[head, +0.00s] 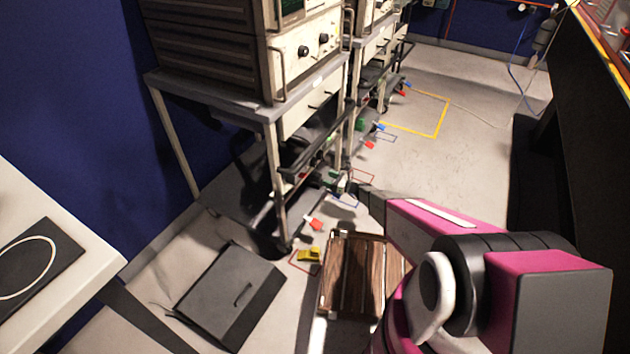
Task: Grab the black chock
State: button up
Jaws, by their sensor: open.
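My pink and grey arm reaches in from the lower right. My gripper (352,188) is at its far end, small and dark, above the floor beside the front legs of the grey equipment cart. It is open, and I see nothing held in it. I cannot clearly make out a black chock. Dark shapes under the cart are too shadowed to tell apart.
A grey cart (205,91) carries stacked instruments. A dark flat case (228,296) with a handle lies on the floor, beside a slatted wooden crate (342,275). A white table (55,235) stands at left, a black bench (575,125) at right.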

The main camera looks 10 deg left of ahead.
jog(key=x, duration=0.9)
jog(key=shift+w+d, duration=0.1)
jog(key=shift+c, duration=0.3)
grip_shut()
jog(key=shift+r, duration=0.1)
